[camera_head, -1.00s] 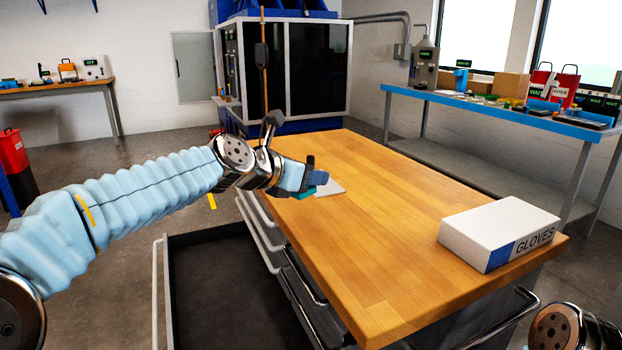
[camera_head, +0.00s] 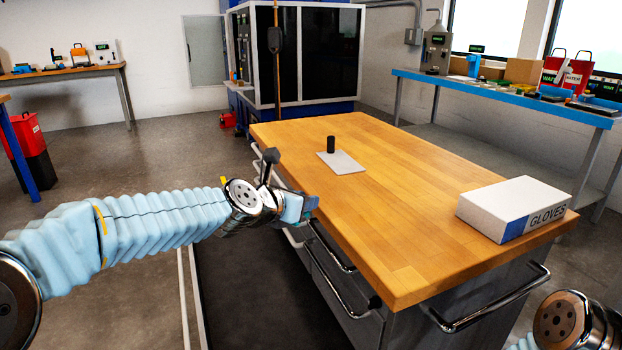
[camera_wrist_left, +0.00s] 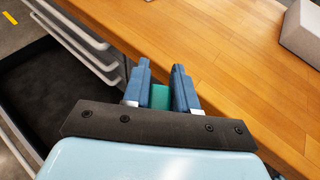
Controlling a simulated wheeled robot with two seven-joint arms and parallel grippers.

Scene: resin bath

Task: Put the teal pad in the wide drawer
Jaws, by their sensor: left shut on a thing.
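My left gripper (camera_head: 308,208) is at the left edge of the wooden tabletop, over the side where the drawers are. In the left wrist view its two blue fingers (camera_wrist_left: 160,90) are shut on the teal pad (camera_wrist_left: 160,97), which shows between them. In the head view the pad is mostly hidden by the fingers. A wide, dark drawer (camera_head: 240,290) stands pulled open below and to the left of the gripper; it looks empty where visible. It also shows in the left wrist view (camera_wrist_left: 45,95). My right gripper is out of frame; only part of that arm shows at lower right.
On the wooden tabletop (camera_head: 420,200) a black cylinder (camera_head: 331,144) stands on a light grey sheet (camera_head: 345,163). A white glove box (camera_head: 512,208) lies at the right end. Several drawer handles (camera_head: 335,245) stick out along the bench's left side.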

